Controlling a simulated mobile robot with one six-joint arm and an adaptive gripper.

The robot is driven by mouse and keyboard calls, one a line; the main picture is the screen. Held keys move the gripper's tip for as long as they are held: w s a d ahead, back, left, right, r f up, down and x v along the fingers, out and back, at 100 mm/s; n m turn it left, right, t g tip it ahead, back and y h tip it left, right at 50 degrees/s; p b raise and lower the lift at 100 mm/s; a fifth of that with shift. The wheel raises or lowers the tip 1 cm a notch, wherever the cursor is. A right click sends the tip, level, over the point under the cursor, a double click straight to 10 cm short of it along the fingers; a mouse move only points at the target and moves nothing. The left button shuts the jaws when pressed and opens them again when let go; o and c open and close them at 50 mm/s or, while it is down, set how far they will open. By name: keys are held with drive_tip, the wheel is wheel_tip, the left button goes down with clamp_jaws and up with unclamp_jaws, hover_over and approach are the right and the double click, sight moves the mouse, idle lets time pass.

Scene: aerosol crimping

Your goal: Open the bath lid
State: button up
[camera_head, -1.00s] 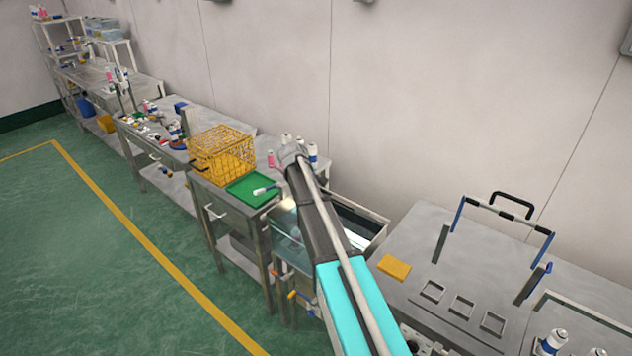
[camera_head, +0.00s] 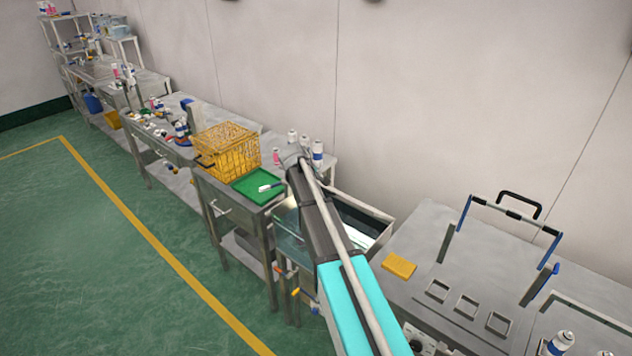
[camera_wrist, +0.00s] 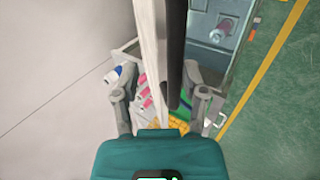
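The bath (camera_head: 378,214) is a steel tank left of the grey machine, partly hidden by my arm. Water shows on both sides of the arm. Its inside also shows in the wrist view (camera_wrist: 207,52), with a capped can (camera_wrist: 222,28) in it. My gripper (camera_head: 292,156) is above the far left part of the bath, seen small. In the wrist view my gripper (camera_wrist: 162,106) has its fingers wide apart. A pale upright beam (camera_wrist: 150,60) and a dark bar (camera_wrist: 174,60) show between them; I cannot tell whether these are the lid and its handle, or whether a finger touches them.
A yellow wire basket (camera_head: 225,150) and a green tray (camera_head: 250,188) stand on the bench left of the bath. Several cans (camera_head: 317,152) stand behind my gripper. The grey machine (camera_head: 430,240) with a blue-ended handle frame is on the right. The green floor at left is clear.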

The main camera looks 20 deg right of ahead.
drive_tip(key=p+v, duration=1.1)
drive_tip(key=v, duration=0.4)
drive_tip(key=shift+s+a+p, duration=0.2)
drive_tip(key=shift+a+p, duration=0.05)
drive_tip(key=shift+p, duration=0.1)
idle(1.3)
drive_tip(key=shift+f, duration=0.15)
idle(0.4)
drive_tip(key=s+a+f+m+g+y+b, duration=0.1)
drive_tip(key=s+a+f+m+y+b, duration=0.1)
drive_tip(key=s+f+b, duration=0.8)
drive_tip(key=s+a+f+m+g+y+b, duration=0.2)
drive_tip(key=s+f+b, duration=0.8)
drive_tip(key=s, duration=0.8)
wheel_tip(320, 180, down, 3)
drive_tip(key=shift+s+a+f+m+g+y, duration=0.15)
drive_tip(key=shift+s+a+m+g+y, duration=0.2)
drive_tip(key=shift+a+m+y, duration=0.6)
drive_tip(key=shift+d+m, duration=0.15)
drive_tip(key=shift+m, duration=0.1)
